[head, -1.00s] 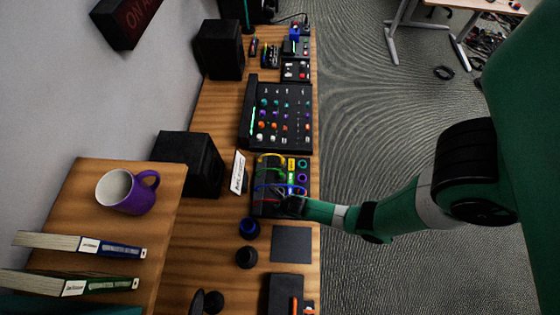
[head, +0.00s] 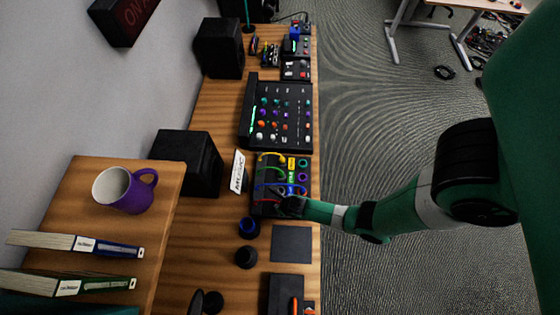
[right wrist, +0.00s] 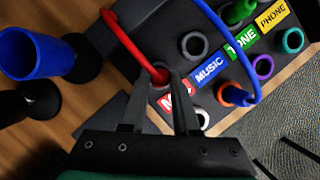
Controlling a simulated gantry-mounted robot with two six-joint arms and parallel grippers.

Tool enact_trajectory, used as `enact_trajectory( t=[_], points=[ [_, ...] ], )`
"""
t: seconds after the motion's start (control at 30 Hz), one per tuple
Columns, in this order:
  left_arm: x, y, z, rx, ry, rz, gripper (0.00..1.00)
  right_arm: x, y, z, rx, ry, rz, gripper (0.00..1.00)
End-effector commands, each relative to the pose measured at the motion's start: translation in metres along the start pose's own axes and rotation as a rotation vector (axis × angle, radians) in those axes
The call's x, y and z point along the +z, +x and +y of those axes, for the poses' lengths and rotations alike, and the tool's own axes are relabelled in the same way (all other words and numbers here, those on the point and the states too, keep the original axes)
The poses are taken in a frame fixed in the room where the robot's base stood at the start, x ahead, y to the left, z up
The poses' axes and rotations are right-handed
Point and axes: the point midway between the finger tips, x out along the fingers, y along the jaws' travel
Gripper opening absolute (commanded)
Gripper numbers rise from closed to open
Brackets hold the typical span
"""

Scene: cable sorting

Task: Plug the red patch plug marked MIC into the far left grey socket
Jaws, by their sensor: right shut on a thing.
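The dark patch panel (head: 263,208) shows yellow, green, blue and red cables. In the right wrist view the red plug (right wrist: 158,77) is between the fingertips of my right gripper (right wrist: 161,72), which is shut on it. Its red cable (right wrist: 122,38) arches up to the left. A grey ring shows around the plug's base; I cannot tell whether it is seated. The red label (right wrist: 174,104), partly covered by a finger, lies right beside it. My left gripper is not in view.
Beside the panel stand a blue cup-like holder (right wrist: 32,56) and black round pieces (head: 246,257). Blue MUSIC (right wrist: 209,69), green TONE (right wrist: 241,39) and yellow PHONE (right wrist: 272,17) labels line the panel. A blue cable (right wrist: 232,45) arches close to my right fingers. A mixer (head: 280,116) stands behind.

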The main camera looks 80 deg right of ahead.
Motion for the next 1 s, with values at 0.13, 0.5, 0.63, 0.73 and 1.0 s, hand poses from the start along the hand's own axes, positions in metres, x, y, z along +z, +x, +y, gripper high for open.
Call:
enact_trajectory(
  t=[0.13, 0.5, 0.63, 0.73, 1.0],
  points=[
    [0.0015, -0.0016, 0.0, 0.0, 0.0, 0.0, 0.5, -0.001, 0.003, 0.0001, 0.0, 0.0, -0.001, 0.0],
    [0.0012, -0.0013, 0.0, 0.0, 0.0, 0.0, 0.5, -0.001, 0.0026, 0.0, 0.0, 0.0, -0.001, 0.45],
    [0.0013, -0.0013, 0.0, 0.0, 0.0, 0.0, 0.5, -0.001, 0.0026, 0.0, 0.0, 0.0, 0.0, 0.64],
    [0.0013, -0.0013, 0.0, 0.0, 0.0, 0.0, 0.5, -0.0011, 0.0026, 0.0, 0.0, 0.0, 0.0, 0.64],
    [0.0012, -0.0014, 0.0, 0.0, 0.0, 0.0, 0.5, -0.0013, 0.0027, -0.0001, 0.0, 0.0, 0.0, 0.94]
  ],
)
